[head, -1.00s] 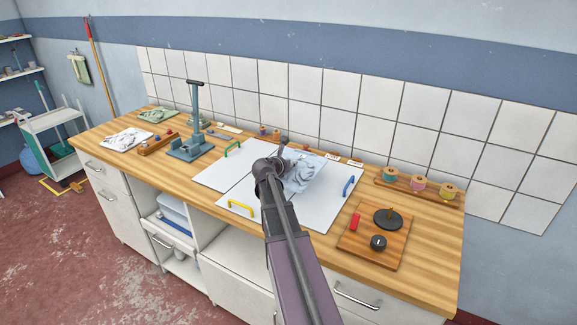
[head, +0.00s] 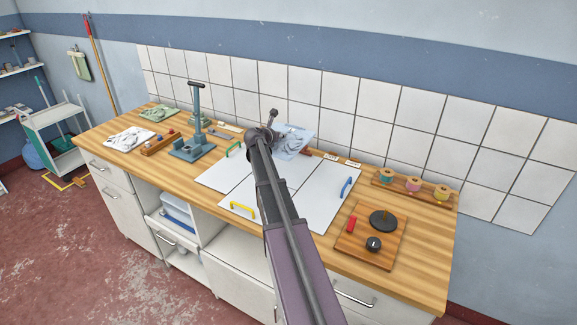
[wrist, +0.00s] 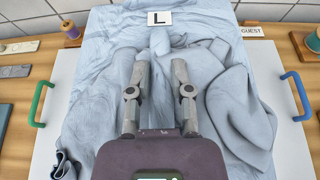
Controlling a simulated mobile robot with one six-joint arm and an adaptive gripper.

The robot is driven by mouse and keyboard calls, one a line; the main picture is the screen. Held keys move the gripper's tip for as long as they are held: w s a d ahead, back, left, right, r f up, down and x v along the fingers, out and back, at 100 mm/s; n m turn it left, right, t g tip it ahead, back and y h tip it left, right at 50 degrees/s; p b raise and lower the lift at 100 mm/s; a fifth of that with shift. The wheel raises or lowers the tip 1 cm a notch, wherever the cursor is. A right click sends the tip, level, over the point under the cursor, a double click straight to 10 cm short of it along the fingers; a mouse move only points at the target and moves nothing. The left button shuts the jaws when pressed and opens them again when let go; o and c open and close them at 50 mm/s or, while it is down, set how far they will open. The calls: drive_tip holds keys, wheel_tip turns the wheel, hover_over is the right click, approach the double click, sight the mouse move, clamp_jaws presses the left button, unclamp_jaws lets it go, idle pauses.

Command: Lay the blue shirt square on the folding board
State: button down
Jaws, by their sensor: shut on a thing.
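The light blue shirt (wrist: 215,95) is rumpled, with a bunch between my fingers and loose folds to the right in the wrist view. My gripper (wrist: 160,68) is shut on this bunched cloth. In the head view the shirt (head: 293,142) shows past my arm, over the back of the white folding board (head: 322,190). Whether its cloth hangs or rests there is unclear. The board's white side (wrist: 283,75) shows beside the shirt in the wrist view. My arm hides the fingers in the head view. A card marked L (wrist: 159,18) shows at the shirt's far end.
The board has a green handle (head: 234,149), a yellow handle (head: 242,212) and a blue handle (head: 346,187). A blue-grey press stand (head: 194,130) stands left. Thread spools (head: 413,184) and a wooden block with dark discs (head: 371,235) are right. A tiled wall (head: 340,100) stands behind.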

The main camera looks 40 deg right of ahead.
drive_tip(key=shift+f, duration=0.15)
drive_tip(key=b, duration=1.4)
hover_over(285, 168)
drive_tip(key=s+a, duration=0.2)
drive_tip(key=a, duration=0.1)
drive_tip(key=f, duration=1.3)
drive_tip(key=shift+w+a+f, duration=0.2)
drive_tip(key=shift+f, duration=0.1)
drive_tip(key=d, duration=0.1)
drive_tip(key=w+d, duration=0.1)
drive_tip(key=d, duration=0.1)
drive_tip(key=shift+w+d, duration=0.2)
drive_tip(key=shift+w, duration=0.1)
drive_tip(key=shift+d+f, duration=0.2)
drive_tip(key=shift+f, duration=0.05)
drive_tip(key=shift+f+b, duration=0.3)
drive_tip(key=shift+b, duration=0.2)
drive_tip(key=shift+f, duration=0.25)
drive_tip(key=c, duration=0.5)
unclamp_jaws()
drive_tip(key=shift+a+r, duration=0.1)
drive_tip(key=shift+c, duration=0.2)
